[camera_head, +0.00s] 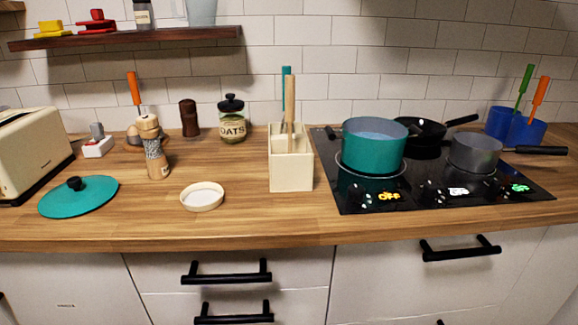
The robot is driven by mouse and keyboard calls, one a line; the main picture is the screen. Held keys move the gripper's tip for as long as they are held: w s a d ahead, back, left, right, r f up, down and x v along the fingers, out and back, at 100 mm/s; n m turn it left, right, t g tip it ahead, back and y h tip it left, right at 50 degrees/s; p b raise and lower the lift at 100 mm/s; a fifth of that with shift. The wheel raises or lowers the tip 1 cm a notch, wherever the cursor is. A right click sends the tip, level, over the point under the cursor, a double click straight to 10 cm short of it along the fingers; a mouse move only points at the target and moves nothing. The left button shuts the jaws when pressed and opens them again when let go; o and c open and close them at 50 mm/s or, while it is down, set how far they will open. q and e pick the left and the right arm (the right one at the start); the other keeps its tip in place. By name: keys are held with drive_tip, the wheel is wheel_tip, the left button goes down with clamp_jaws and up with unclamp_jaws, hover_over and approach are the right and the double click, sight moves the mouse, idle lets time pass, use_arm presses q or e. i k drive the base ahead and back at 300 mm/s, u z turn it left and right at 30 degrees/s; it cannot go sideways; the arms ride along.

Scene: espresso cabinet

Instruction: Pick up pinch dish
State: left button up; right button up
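The pinch dish (202,196) appears to be the small round white dish on the wooden counter, left of the picture's middle and close to the front edge. It sits upright and looks empty. It stands between the wooden pepper mill (154,150) and the cream utensil holder (291,172), touching neither. Neither of my grippers shows in the head view.
A teal lid (79,197) and a toaster (32,155) are at the left. A black cooktop (440,178) at the right holds a teal pot (374,146) and other pans. The counter (232,216) in front of and around the dish is clear. Drawers with black handles lie below.

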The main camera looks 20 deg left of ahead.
sight(200, 197)
drive_tip(key=u, duration=0.6)
drive_tip(key=i, duration=0.7)
drive_tip(key=u, duration=0.15)
